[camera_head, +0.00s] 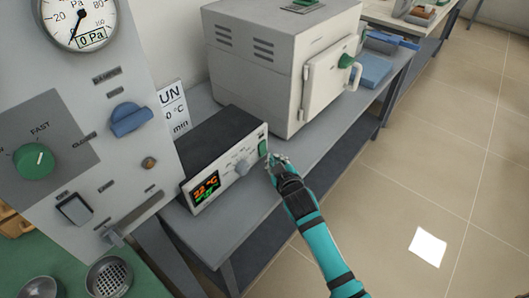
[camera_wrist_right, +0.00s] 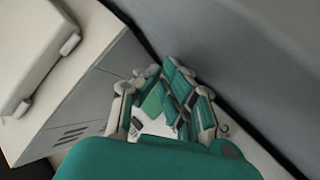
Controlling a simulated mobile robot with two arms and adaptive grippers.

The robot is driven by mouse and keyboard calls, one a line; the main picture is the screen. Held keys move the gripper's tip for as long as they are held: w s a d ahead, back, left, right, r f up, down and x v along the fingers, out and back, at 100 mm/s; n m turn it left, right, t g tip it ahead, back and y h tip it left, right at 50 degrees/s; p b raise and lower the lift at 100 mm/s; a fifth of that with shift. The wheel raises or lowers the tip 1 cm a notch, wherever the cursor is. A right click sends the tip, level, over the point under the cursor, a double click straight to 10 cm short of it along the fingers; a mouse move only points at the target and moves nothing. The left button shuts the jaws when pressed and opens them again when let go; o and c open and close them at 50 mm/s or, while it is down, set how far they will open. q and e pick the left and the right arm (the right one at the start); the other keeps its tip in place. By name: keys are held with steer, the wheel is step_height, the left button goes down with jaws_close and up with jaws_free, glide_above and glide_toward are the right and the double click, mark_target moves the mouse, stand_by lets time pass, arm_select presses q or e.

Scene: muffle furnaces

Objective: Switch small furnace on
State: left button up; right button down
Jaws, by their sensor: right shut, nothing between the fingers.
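The small furnace (camera_head: 275,62) is a light grey box with a closed front door, standing on the grey bench. In front of it sits its control box (camera_head: 222,145), with a lit display (camera_head: 205,187) showing orange and green digits, a grey knob (camera_head: 242,167) and a green switch (camera_head: 263,148) at the right end of its panel. My right gripper (camera_head: 277,160) is shut and empty, right beside the green switch. In the right wrist view the fingers (camera_wrist_right: 165,100) are over the green switch (camera_wrist_right: 152,104); I cannot tell whether they touch it. My left gripper is out of view.
A large grey panel (camera_head: 110,165) with a pressure gauge, a green knob and a blue knob stands at the left. A blue block (camera_head: 373,70) lies on the bench right of the furnace. The tiled floor (camera_head: 400,200) at right is clear.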

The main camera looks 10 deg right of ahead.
steer(key=shift+w+a, duration=0.1)
steer(key=shift+w+a, duration=0.2)
steer(key=shift+w, duration=0.05)
steer(key=shift+w+a+f, duration=0.1)
steer(key=shift+w+a, duration=0.05)
steer(key=shift+w, duration=0.1)
stand_by(0.8)
steer(key=shift+s+d+p, duration=0.5)
steer(key=shift+s+p, duration=0.15)
steer(key=shift+p, duration=0.05)
